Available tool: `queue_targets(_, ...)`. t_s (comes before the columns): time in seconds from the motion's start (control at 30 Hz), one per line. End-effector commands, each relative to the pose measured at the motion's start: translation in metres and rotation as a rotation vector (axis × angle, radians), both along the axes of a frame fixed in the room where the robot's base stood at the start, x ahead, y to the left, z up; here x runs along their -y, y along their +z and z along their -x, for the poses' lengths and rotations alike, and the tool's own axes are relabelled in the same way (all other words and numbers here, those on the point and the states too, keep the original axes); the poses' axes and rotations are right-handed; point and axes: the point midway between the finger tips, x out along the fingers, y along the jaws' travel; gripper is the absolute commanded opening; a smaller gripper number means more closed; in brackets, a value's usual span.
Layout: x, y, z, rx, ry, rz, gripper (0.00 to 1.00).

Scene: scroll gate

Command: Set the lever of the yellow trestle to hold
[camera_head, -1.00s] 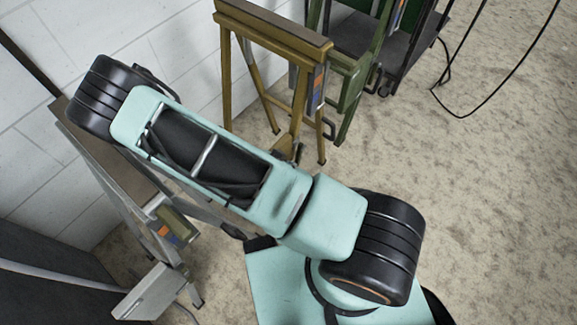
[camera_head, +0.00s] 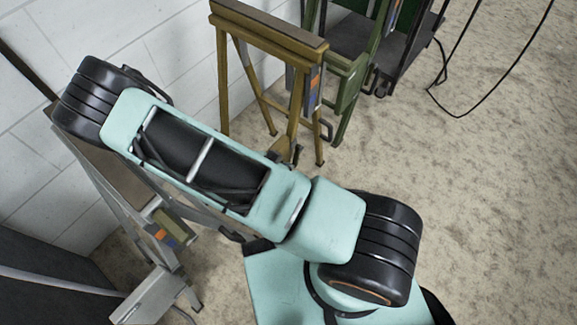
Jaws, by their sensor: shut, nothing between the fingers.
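The yellow trestle (camera_head: 268,36) stands upright near the wall at top centre, with splayed legs and a flat top. On its right-hand leg is a grey plate with an orange and blue label (camera_head: 314,88). A dark fitting (camera_head: 285,151) sits low by its legs, and a dark curved bar (camera_head: 326,129) shows beside the right leg. I cannot tell which part is the lever or how it is set. My arm crosses the picture below the trestle, and my gripper does not show.
A green trestle (camera_head: 349,88) stands close to the right of the yellow one. A grey trestle (camera_head: 125,185) stands at left, partly behind my arm, with an orange and blue label (camera_head: 164,237). Black cables (camera_head: 478,100) hang at upper right. The floor (camera_head: 480,200) at right is clear.

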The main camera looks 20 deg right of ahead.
Motion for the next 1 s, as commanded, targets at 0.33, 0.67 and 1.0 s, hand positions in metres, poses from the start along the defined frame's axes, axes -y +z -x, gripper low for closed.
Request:
queue_targets(0.33,-0.022,0.037,0.016,0.001,0.002,0.002,0.00)
queue_targets(0.67,-0.029,0.048,0.021,0.001,0.001,0.000,0.00)
queue_targets(1.0,-0.029,0.048,0.021,0.001,0.000,-0.001,0.00)
